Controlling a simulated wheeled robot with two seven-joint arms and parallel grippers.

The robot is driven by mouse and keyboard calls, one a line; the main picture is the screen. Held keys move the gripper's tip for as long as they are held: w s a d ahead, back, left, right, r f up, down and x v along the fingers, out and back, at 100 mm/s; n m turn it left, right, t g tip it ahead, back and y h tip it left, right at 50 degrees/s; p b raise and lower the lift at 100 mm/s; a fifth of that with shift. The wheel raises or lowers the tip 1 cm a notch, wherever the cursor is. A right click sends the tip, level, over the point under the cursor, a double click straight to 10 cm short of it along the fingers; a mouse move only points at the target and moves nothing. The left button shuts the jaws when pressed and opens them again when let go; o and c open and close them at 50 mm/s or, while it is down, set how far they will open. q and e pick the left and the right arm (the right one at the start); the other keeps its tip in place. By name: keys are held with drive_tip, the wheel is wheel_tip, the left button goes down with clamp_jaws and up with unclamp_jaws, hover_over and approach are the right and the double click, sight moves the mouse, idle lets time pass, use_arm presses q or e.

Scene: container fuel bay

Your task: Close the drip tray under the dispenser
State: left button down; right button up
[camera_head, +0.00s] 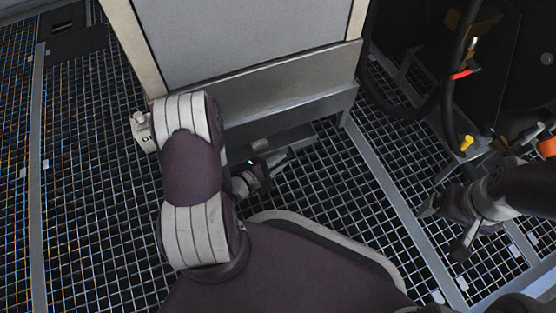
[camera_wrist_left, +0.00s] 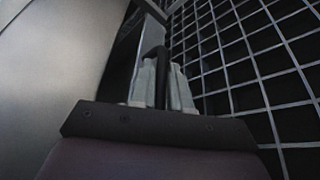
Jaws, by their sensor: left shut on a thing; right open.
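The dispenser (camera_head: 245,40) is a grey cabinet with cream edges at the top middle of the head view. Below its metal skirt (camera_head: 300,100), the dark grey drip tray (camera_head: 290,138) juts out over the grating, partly hidden by my left arm. My left gripper (camera_head: 266,170) is low at the tray's front, shut on what looks like its dark handle. In the left wrist view, a black bar (camera_wrist_left: 158,78) stands between the pale fingers of my left gripper (camera_wrist_left: 160,85). My right gripper (camera_head: 446,228) is open and empty above the grating at the right.
Open metal grating (camera_head: 95,170) covers the floor. A black hose (camera_head: 448,85) loops beside the dispenser. Dark equipment with yellow, red and orange parts (camera_head: 467,143) stands at the right, near my right arm. The grating left of the dispenser is clear.

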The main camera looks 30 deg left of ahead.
use_arm(q)
drive_tip(key=c, duration=1.4)
unclamp_jaws()
drive_tip(key=shift+c, duration=0.2)
drive_tip(key=p+v, duration=0.6)
drive_tip(key=v, duration=0.7)
drive_tip(key=shift+o, duration=0.2)
